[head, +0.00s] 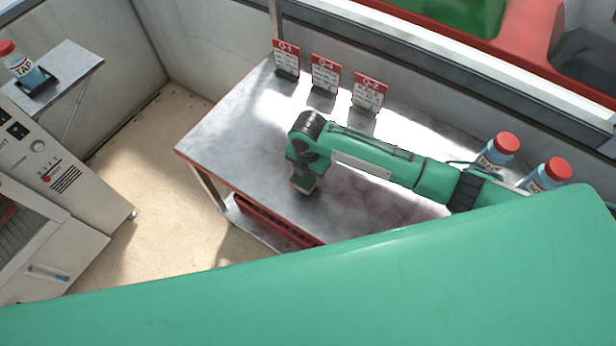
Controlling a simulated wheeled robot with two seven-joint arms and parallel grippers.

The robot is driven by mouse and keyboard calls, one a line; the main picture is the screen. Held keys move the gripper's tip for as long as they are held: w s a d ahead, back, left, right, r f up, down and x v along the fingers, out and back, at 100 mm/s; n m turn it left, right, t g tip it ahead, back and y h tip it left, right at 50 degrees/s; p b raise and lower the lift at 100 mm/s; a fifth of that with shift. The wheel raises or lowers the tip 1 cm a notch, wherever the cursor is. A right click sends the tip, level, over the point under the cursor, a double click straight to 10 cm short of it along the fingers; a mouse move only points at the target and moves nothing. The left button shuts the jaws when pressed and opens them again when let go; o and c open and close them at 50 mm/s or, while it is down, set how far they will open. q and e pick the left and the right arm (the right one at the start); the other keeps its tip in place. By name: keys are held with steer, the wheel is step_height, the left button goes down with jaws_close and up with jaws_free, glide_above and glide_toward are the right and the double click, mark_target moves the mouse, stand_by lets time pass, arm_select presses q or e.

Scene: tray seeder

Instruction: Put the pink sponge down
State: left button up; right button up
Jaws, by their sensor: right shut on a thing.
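My right gripper (304,186) hangs over the grey metal table (225,130), left of its middle, at the end of my green arm that comes in from the right. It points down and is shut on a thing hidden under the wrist. I take this to be the pink sponge, but no part of it shows clearly. I cannot tell whether the held thing touches the table. My left gripper is not in view.
Red-topped cards (325,76) stand along the table's back edge. Two TAP bottles (497,151) (546,175) with red caps stand at the right. Another TAP bottle (22,68) stands on a side shelf at the far left. The table's left end is clear. Green bodywork covers the bottom.

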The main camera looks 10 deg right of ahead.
mark_target(308, 180)
step_height(308, 180, down, 3)
steer(key=shift+f, duration=0.45)
steer(key=shift+f, duration=0.1)
steer(key=o, duration=0.9)
steer(key=shift+o, duration=0.2)
step_height(308, 180, up, 12)
steer(key=shift+r+b, duration=0.15)
steer(key=shift+b, duration=0.45)
